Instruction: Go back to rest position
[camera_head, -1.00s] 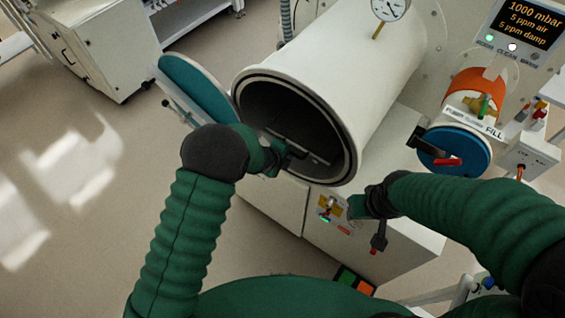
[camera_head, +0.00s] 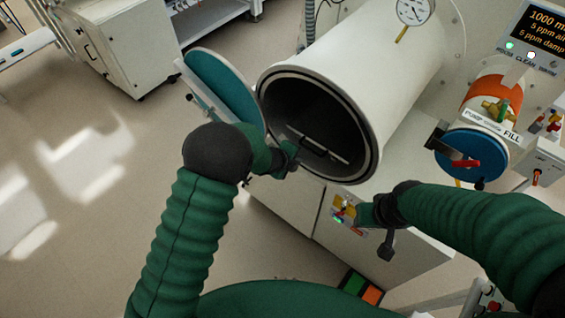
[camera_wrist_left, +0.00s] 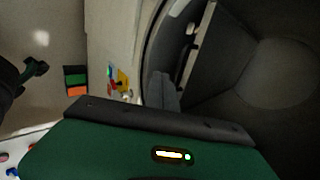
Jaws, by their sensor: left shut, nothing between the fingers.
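My left gripper (camera_head: 290,157) is shut and empty, at the lower left rim of the open round chamber (camera_head: 370,85). The left wrist view shows the dark chamber inside (camera_wrist_left: 270,75) on the right, with a tray or rail (camera_wrist_left: 196,45) in it. My right gripper (camera_head: 387,245) hangs in front of the cabinet below the chamber, near a small control panel (camera_head: 345,212). Its finger opening is too small and dark to read.
The chamber's teal-faced door (camera_head: 222,85) stands open beside my left wrist. A blue-capped cylinder with a red handle (camera_head: 475,155) is at the right. A green and orange box (camera_head: 360,287) sits low in front. Open floor (camera_head: 90,230) lies at the left.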

